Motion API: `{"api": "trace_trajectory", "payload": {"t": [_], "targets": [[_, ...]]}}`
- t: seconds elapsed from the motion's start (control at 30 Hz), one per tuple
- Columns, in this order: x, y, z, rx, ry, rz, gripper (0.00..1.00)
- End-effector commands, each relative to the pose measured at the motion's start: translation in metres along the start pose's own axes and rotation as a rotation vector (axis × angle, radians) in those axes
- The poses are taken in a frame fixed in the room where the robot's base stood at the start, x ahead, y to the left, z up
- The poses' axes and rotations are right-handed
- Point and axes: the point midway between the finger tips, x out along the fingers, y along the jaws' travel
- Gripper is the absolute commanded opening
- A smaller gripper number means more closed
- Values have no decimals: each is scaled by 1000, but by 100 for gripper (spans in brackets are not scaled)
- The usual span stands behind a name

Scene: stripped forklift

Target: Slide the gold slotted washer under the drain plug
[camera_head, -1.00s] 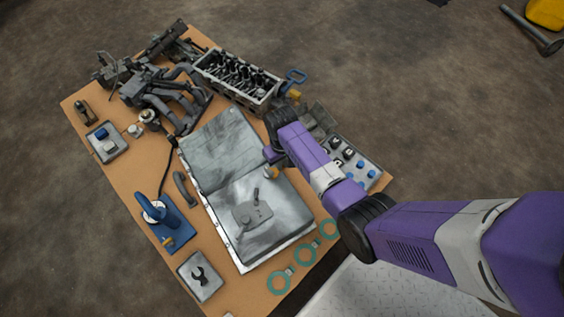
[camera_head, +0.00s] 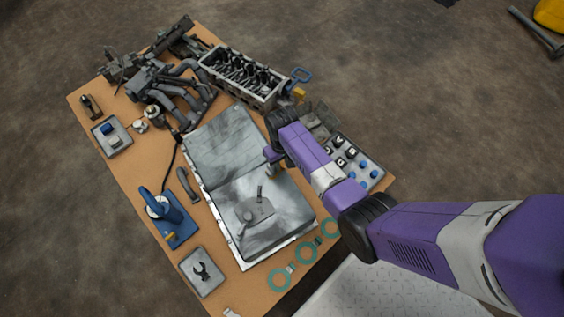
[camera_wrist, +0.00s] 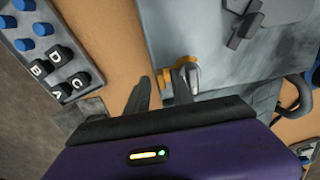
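The gold washer (camera_wrist: 164,82) shows in the wrist view as gold pieces beside and behind my gripper's right finger, at the edge of the grey oil pan (camera_wrist: 175,28). A silver rounded part, apparently the drain plug (camera_wrist: 194,77), is just right of that finger. My gripper (camera_wrist: 160,88) has its two fingers apart, with bare tabletop and some gold visible between them. The right finger covers part of the washer, so its slot and whether it touches the plug cannot be told. In the head view, my arm hides most of this spot beside the pan (camera_head: 262,222).
A tray of blue and black lettered caps (camera_head: 352,160) lies right of my gripper. A cylinder head (camera_head: 240,80) stands behind. Teal rings (camera_head: 306,253) lie along the front edge.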

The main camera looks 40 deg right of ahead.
Motion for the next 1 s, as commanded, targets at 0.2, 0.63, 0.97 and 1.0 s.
{"api": "trace_trajectory", "payload": {"t": [0.2,0.63,0.97,1.0], "targets": [[-4,-2,0,-3,1,-3,34],[-68,-1,0,-1,2,-1,34],[-78,0,0,0,0,-1,34],[-78,0,0,0,0,0,34]]}}
